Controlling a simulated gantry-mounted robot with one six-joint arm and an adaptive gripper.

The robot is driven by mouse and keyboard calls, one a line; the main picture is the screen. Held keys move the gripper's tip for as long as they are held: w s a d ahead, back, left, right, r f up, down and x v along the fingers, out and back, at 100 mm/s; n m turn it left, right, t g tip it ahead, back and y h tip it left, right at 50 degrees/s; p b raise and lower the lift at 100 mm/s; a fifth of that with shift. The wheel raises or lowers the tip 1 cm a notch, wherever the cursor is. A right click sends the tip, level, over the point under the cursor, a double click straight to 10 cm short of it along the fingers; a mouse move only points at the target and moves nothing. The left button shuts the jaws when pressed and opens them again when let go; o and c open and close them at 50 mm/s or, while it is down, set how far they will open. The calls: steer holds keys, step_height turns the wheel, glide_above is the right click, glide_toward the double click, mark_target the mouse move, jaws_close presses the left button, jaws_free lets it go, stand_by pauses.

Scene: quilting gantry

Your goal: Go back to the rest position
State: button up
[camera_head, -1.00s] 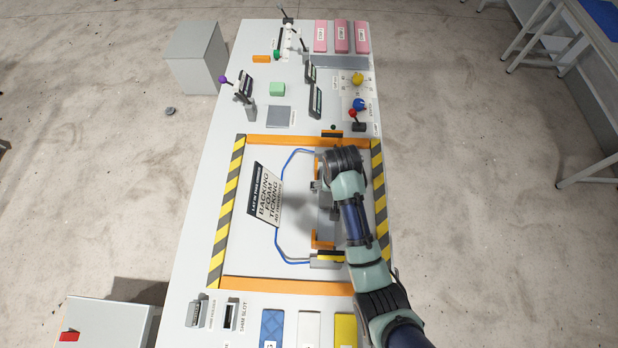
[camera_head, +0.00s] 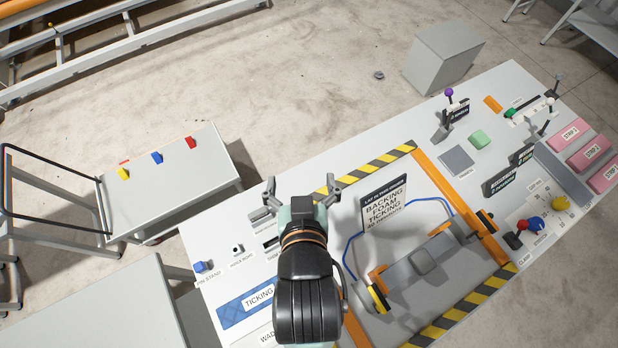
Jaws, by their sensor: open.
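My gripper (camera_head: 301,186) is open, with its two grey fingers spread and nothing between them.
A grey clamp bar (camera_head: 422,260) with orange ends lies in the frame. A side table (camera_head: 170,180) with coloured pieces stands left. A grey box (camera_head: 445,55) stands behind.

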steer(key=shift+r, duration=0.15)
step_height(320, 180, up, 8)
steer(key=p, duration=0.8)
steer(key=shift+r+p, duration=0.2)
steer(key=shift+p, duration=0.1)
steer(key=shift+d, duration=0.1)
